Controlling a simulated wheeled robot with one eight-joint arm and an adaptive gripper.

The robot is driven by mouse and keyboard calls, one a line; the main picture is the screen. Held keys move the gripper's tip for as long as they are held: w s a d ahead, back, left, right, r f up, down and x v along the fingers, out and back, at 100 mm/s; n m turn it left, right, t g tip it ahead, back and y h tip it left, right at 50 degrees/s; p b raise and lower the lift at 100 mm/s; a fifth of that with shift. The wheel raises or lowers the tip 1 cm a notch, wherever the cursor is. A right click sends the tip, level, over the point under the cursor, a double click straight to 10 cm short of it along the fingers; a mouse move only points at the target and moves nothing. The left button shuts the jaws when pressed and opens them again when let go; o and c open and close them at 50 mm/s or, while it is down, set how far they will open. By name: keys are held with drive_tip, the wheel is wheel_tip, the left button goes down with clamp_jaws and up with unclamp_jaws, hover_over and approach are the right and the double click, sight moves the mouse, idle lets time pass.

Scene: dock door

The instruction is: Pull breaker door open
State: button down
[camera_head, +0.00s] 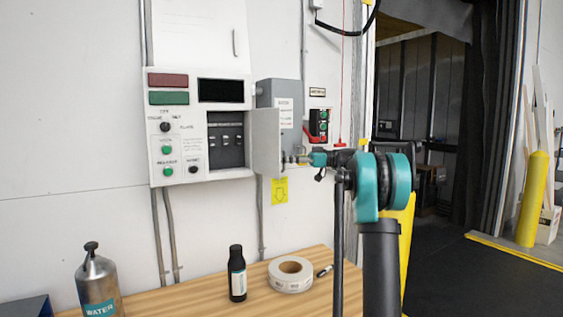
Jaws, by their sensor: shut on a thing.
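The breaker door (266,142) is a light grey panel hinged at the right side of an opening in the white control panel (197,88). It stands swung outward, and dark breakers (227,140) show in the opening. My gripper (294,159) is at the door's outer edge, at lower right, and is shut on the door there, apparently at its small knob or handle. The fingertips are small in view, so the exact grip is hard to make out. My teal and black arm reaches in from the right.
A wooden table (205,297) stands below, bearing a metal water bottle (97,283), a black bottle (237,274) and a tape roll (290,273). A grey box (280,95) is on the wall behind the door. A dark doorway and yellow bollard (532,199) lie right.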

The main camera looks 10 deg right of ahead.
drive_tip(key=shift+w, duration=0.15)
idle(0.3)
drive_tip(key=c, duration=1.9)
unclamp_jaws()
drive_tip(key=shift+c, duration=0.2)
drive_tip(key=d, duration=1.2)
drive_tip(key=shift+s, duration=0.2)
